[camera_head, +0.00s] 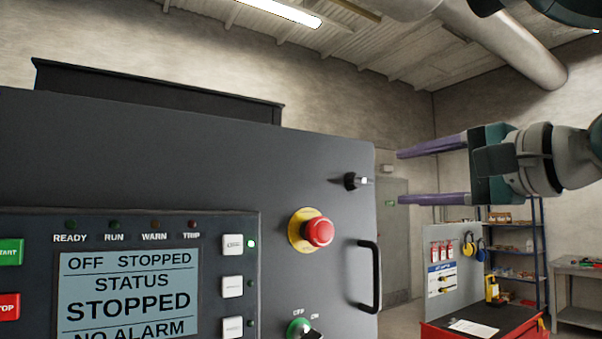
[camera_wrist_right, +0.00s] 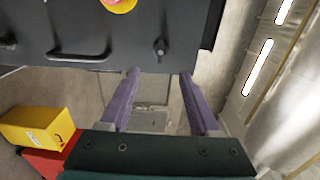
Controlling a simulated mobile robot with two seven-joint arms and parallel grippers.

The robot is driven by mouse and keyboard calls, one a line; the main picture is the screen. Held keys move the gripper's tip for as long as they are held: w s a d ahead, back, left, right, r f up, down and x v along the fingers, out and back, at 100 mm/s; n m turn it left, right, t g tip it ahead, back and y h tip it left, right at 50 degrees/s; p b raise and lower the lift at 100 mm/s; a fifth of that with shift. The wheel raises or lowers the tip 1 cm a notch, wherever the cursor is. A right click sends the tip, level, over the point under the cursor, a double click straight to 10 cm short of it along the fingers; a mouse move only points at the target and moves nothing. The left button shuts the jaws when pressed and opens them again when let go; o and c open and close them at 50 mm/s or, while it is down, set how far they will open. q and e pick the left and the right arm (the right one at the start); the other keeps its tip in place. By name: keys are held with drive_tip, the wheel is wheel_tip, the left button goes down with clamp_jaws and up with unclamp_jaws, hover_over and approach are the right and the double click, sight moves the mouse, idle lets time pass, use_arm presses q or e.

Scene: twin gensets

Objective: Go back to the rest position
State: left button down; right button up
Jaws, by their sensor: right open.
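My right gripper (camera_head: 432,175) comes in from the right in the head view, with two purple fingers apart and nothing between them. Its fingers (camera_wrist_right: 157,100) also show in the wrist view, beside the edge of the dark control cabinet (camera_head: 230,165). The gripper looks clear of the cabinet; the exact gap is hard to tell. My left gripper is not in view. The cabinet front has a red emergency stop button (camera_head: 319,232) on a yellow ring, a black handle (camera_head: 370,275), a small latch knob (camera_head: 355,181) and a green-ringed selector switch (camera_head: 302,328).
The display (camera_head: 128,295) reads OFF STOPPED, STATUS STOPPED, NO ALARM. A green lamp is lit beside the top white button (camera_head: 232,244). A red tool cart (camera_head: 435,330), a shelf rack (camera_head: 543,260) and a workbench (camera_head: 580,275) stand behind on the right.

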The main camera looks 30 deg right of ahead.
drive_tip(key=shift+s+d, duration=0.1)
drive_tip(key=shift+s, duration=0.9)
drive_tip(key=s+a+f+n+g+p, duration=0.3)
drive_tip(key=a+f+n+g, duration=0.15)
drive_tip(key=f, duration=0.45)
drive_tip(key=s+a+f+n+g+p, duration=0.3)
drive_tip(key=a+f+n+g, duration=0.15)
drive_tip(key=f, duration=0.45)
drive_tip(key=s+a+f+n+g+p, duration=0.1)
drive_tip(key=s+a+f+n, duration=0.1)
drive_tip(key=s, duration=0.3)
drive_tip(key=s+a+f+n+g+p, duration=0.1)
drive_tip(key=s+a+f+n+g, duration=0.1)
drive_tip(key=s+f+n, duration=0.2)
drive_tip(key=s+a+f+n+g+h+p, duration=0.1)
drive_tip(key=s+a+f+n+g, duration=0.1)
drive_tip(key=s, duration=0.5)
drive_tip(key=shift+s+a+f+n, duration=0.25)
drive_tip(key=shift+f+n, duration=0.2)
drive_tip(key=shift+n, duration=0.65)
